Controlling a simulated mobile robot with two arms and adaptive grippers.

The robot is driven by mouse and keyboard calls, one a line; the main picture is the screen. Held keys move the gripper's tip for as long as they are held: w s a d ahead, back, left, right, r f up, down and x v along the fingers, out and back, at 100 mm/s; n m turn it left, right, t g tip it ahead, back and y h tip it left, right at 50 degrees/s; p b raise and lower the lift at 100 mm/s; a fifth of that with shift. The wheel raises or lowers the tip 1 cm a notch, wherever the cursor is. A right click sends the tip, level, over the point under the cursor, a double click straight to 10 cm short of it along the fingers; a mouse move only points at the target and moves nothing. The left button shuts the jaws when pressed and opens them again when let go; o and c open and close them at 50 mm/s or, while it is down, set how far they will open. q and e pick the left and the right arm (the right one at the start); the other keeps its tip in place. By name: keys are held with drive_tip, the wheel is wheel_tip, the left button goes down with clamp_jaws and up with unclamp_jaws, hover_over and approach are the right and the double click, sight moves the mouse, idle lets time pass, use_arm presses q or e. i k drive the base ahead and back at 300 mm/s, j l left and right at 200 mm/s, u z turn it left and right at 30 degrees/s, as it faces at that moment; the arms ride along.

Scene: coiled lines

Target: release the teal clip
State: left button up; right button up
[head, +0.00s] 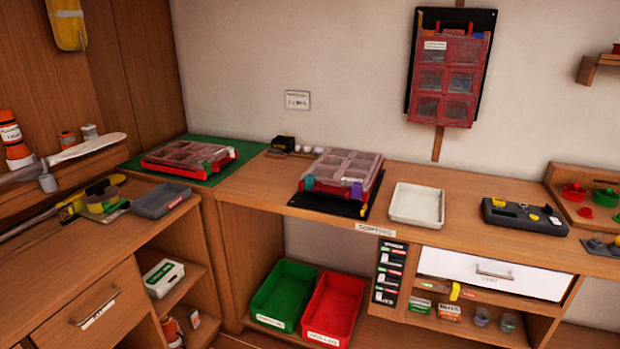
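A red organiser case with clear lidded compartments (345,168) lies on a black mat on the bench, near the middle. A small teal clip (309,183) sits at its front left corner, against the red edge. A purple clip (357,190) is at the front right part of the same case. Whether the teal clip is latched is too small to tell. Neither of my grippers can be made out in the head view.
A similar red case (190,155) lies on a green mat at left; another (447,80) hangs on the wall. A white tray (417,205) and a dark grey device (524,215) stand right of the middle case. Green (283,295) and red (334,308) bins sit below.

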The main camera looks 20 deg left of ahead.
sight(309, 180)
drive_tip(key=i+l, duration=0.1)
drive_tip(key=i, duration=0.25)
drive_tip(key=i+l+u, duration=0.1)
drive_tip(key=i, duration=0.3)
drive_tip(key=i+l, duration=0.15)
drive_tip(key=i, duration=0.2)
